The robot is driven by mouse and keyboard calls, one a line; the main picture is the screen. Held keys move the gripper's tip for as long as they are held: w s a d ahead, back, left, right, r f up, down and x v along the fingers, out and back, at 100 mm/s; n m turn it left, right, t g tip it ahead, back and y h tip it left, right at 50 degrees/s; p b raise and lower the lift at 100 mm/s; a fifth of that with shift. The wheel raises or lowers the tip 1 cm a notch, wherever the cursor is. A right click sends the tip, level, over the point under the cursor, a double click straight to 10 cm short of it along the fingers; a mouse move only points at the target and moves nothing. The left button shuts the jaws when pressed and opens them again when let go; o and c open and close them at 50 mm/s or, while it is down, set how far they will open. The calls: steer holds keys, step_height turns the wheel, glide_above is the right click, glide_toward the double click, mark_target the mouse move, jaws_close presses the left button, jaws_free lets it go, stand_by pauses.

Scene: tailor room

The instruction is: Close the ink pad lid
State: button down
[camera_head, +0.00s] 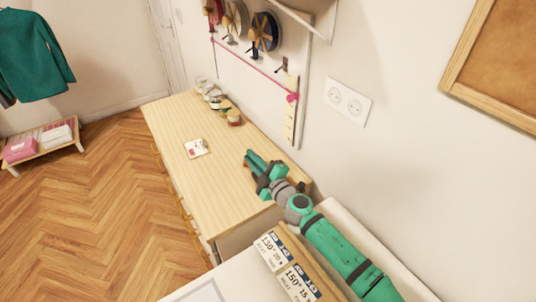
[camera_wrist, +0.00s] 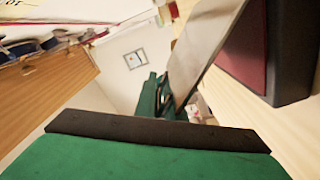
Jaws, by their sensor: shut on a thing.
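The ink pad (camera_wrist: 290,50) lies open at the right of the wrist view, with a dark red pad in a black case. Its grey lid (camera_wrist: 207,42) is raised, a slanting plate beside the red pad. My gripper (camera_head: 256,163) is low over the right side of the wooden dresser top in the head view. In the wrist view a green finger (camera_wrist: 149,97) meets the lower end of the lid, and my gripper is shut on the lid there. The ink pad cannot be made out in the head view, where my gripper covers that spot.
The dresser top (camera_head: 180,118) is mostly clear. A pegboard with spools (camera_head: 265,32) hangs above.

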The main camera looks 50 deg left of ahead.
steer(key=shift+w+d+r, duration=0.1)
steer(key=shift+w+d, duration=0.1)
steer(key=shift+d, duration=0.2)
steer(key=c, duration=1.9)
jaws_free()
steer(key=shift+s+a, duration=0.1)
steer(key=shift+s, duration=0.15)
steer(key=d, duration=0.6)
steer(key=shift+s+d, duration=0.1)
steer(key=shift+d, duration=0.7)
